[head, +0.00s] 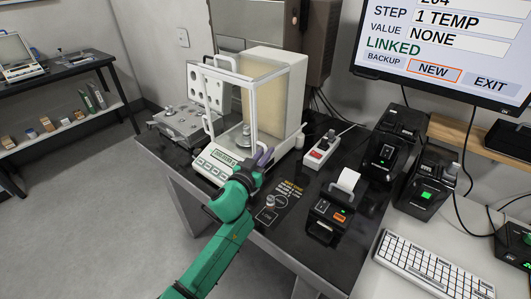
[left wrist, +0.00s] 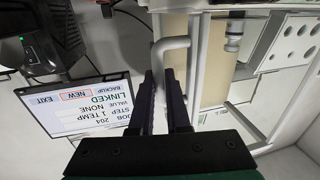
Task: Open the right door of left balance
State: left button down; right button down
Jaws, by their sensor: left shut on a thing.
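The balance (head: 222,164) stands on the dark table, with a white housing and a clear, white-framed draft shield. A metal weight (head: 246,138) stands inside. My left gripper (head: 263,157) is at the lower right front of the shield, beside its right door. In the left wrist view its dark fingers (left wrist: 166,85) are shut on the white bent door handle (left wrist: 172,45). The right door's pane is clear and hard to make out, so I cannot tell how far it stands open. My right gripper is out of view.
A power strip (head: 320,149), a small printer (head: 332,212) and a small metal weight (head: 269,203) are right of and in front of the balance. A metal weight box (head: 180,124) is at its left. A monitor (head: 445,50) hangs at the right, above a keyboard (head: 432,266).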

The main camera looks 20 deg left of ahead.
pick_arm(q)
jog(key=w, duration=0.1)
jog(key=w+d+b, duration=0.1)
jog(key=w, duration=0.1)
jog(key=shift+w+d, duration=0.15)
jog(key=shift+w, duration=0.1)
jog(key=c, duration=1.2)
grip_release()
jog(key=shift+o, duration=0.2)
jog(key=s+a+b, duration=0.1)
jog(key=s+a, duration=0.1)
jog(key=s, duration=1.2)
jog(key=shift+s+a, duration=0.15)
jog(key=shift+a, duration=0.1)
